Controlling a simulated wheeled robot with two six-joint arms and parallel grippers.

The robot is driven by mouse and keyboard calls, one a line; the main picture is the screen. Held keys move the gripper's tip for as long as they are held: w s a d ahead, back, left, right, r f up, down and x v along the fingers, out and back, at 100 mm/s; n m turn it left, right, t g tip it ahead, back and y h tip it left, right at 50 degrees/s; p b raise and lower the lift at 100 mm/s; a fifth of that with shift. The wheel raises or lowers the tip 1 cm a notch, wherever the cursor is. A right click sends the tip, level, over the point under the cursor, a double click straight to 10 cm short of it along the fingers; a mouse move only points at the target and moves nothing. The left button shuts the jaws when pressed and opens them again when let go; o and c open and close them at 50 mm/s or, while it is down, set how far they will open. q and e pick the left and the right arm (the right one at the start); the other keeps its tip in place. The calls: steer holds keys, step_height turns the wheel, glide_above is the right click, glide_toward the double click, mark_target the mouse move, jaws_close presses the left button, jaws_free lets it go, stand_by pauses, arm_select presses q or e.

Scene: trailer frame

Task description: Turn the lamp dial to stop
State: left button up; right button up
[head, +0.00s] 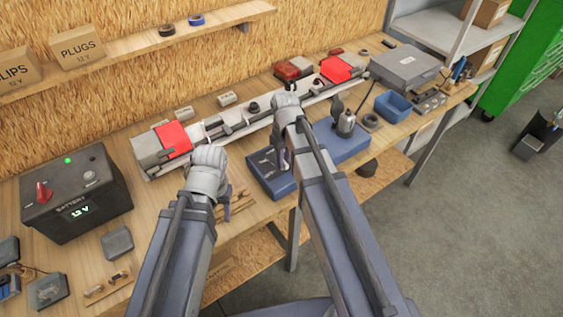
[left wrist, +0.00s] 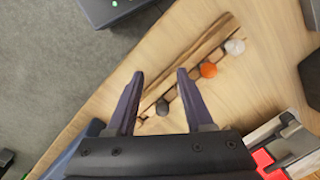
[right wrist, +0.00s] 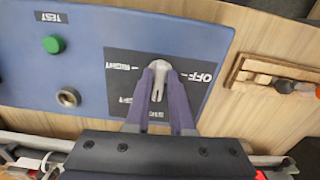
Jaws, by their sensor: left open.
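The lamp dial (right wrist: 158,66) is a grey knob on a black plate of a blue panel (right wrist: 205,28) in the right wrist view. The plate has white labels; OFF and RIGHT can be read, and others are partly covered. My right gripper (right wrist: 160,75) has its fingers close together on both sides of the knob, shut on it. The fingers hide part of the dial, so I cannot tell which label it points to. In the head view my right gripper (head: 284,160) is over the blue panel (head: 270,184). My left gripper (left wrist: 160,74) is open and empty above a wooden rack (left wrist: 203,48).
A green TEST button (right wrist: 53,44) and a round socket (right wrist: 68,97) sit on the panel beside the dial plate. The rack holds tools with coloured ends. A battery box (head: 75,195) stands at the left. A light bar with red lamps (head: 172,138) lies behind the grippers.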

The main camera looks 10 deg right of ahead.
steer(key=o, duration=0.4)
step_height(320, 180, up, 6)
steer(key=p, duration=0.6)
steer(key=shift+r, duration=0.1)
arm_select(q)
step_height(320, 180, up, 6)
step_height(320, 180, down, 5)
steer(key=b, duration=0.5)
steer(key=shift+f, duration=0.2)
arm_select(e)
steer(key=shift+m+h, duration=0.4)
steer(key=shift+h, duration=0.3)
steer(key=s+a+f, duration=0.1)
steer(key=s+a, duration=0.2)
steer(key=s, duration=0.1)
steer(key=s+a+f, duration=0.2)
steer(key=s+a, duration=0.2)
steer(key=s, duration=0.1)
steer(key=s+a+f, duration=0.2)
steer(key=s+a, duration=0.1)
steer(key=s, duration=0.2)
steer(key=shift+s+a+f, duration=0.2)
steer(key=shift+a, duration=0.05)
